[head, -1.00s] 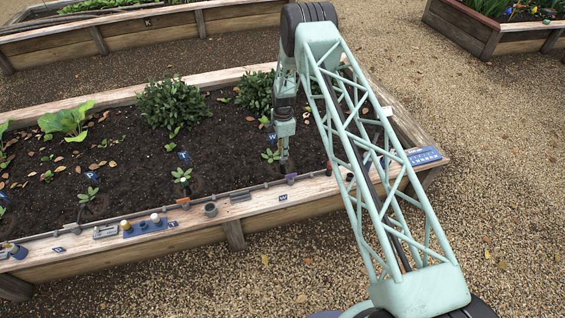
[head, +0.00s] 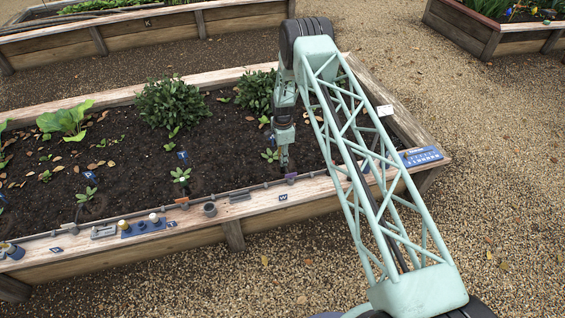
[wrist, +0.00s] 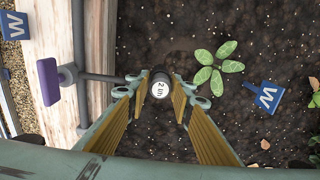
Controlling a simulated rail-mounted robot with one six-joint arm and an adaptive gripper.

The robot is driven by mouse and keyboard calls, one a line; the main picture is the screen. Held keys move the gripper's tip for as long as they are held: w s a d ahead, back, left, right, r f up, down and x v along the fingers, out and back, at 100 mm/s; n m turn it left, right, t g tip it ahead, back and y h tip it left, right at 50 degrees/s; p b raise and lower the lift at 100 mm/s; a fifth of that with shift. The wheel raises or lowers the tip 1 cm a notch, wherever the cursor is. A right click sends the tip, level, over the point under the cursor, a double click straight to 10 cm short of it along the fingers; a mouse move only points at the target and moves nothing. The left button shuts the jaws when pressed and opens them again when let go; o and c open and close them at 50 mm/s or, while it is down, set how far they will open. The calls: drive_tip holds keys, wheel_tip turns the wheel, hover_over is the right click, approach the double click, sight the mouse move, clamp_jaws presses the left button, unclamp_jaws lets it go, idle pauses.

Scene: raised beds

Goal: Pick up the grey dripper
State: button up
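The grey dripper (wrist: 160,86) shows in the wrist view as a small dark round body with a pale top marked "2 l/h". It stands between the fingertips of my gripper (wrist: 161,94), over the soil beside a seedling. The two yellow-padded fingers are on either side of it, with what looks like a narrow gap; contact is not clear. In the head view, my gripper (head: 284,160) points down near the bed's front edge, and the dripper is too small to make out there.
A grey tube (wrist: 105,77) with a purple handle (wrist: 48,82) runs beside the fingers. A seedling (wrist: 217,67) and a blue "W" tag (wrist: 263,97) stand close by. The wooden rim (head: 330,188) carries several fittings, including a blue holder (head: 143,227).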

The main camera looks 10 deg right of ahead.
drive_tip(key=shift+c, duration=0.2)
idle(0.3)
drive_tip(key=c, duration=0.3)
drive_tip(key=shift+c, duration=0.2)
drive_tip(key=shift+r, duration=0.15)
drive_tip(key=shift+r+p, duration=1.1)
drive_tip(key=shift+r, duration=3.8)
drive_tip(key=shift+r, duration=0.2)
wheel_tip(320, 180, up, 3)
drive_tip(key=shift+f+p, duration=0.1)
drive_tip(key=shift+p, duration=0.25)
drive_tip(key=shift+r, duration=0.25)
